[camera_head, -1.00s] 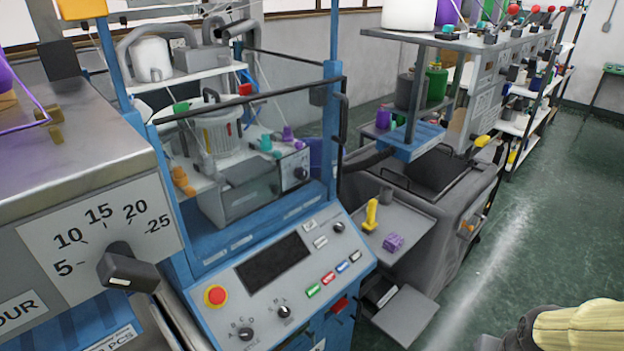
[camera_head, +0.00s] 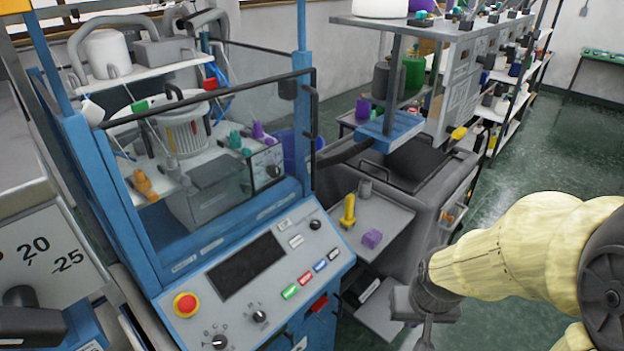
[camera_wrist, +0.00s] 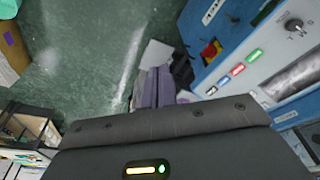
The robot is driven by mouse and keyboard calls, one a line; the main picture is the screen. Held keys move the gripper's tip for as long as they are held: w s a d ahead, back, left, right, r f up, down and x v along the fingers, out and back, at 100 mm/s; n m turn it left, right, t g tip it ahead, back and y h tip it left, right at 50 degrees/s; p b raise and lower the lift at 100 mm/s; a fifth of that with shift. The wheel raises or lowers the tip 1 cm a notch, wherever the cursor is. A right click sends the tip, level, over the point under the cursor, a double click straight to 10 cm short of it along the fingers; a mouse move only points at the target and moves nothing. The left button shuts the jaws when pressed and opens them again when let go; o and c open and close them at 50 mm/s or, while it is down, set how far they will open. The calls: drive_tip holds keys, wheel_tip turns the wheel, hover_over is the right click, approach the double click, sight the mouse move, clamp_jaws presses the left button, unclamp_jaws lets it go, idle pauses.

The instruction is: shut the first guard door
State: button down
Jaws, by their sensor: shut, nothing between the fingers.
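The guard door (camera_head: 232,138) is a clear panel with a black top rail and a black upright handle (camera_head: 315,112) at its right edge. It stands at the front of the blue machine (camera_head: 103,215) in the head view. I cannot tell how far it stands from the frame. My gripper (camera_head: 426,328) is dark grey, at the end of my cream-covered arm, to the right of and below the door in the picture. It is shut and empty, apart from the door.
A side tray (camera_head: 385,222) holds a yellow item (camera_head: 349,211) and a purple block (camera_head: 372,239). Shelves (camera_head: 497,109) stand behind. Green floor (camera_head: 560,150) is open at right.

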drive_tip(key=w+a+n+t+y+b, duration=0.25)
drive_tip(key=w+t+b, duration=0.45)
drive_tip(key=w, duration=1.5)
drive_tip(key=w+a+r+n+t+y+b, duration=0.3)
drive_tip(key=w+a+r+n+y+b, duration=0.1)
drive_tip(key=a+y, duration=0.4)
drive_tip(key=w+n+y, duration=0.1)
drive_tip(key=n+y, duration=0.1)
drive_tip(key=shift+w+a+n, duration=0.15)
drive_tip(key=shift+w+n, duration=0.2)
drive_tip(key=shift+r+y, duration=0.1)
drive_tip(key=shift+y, duration=0.15)
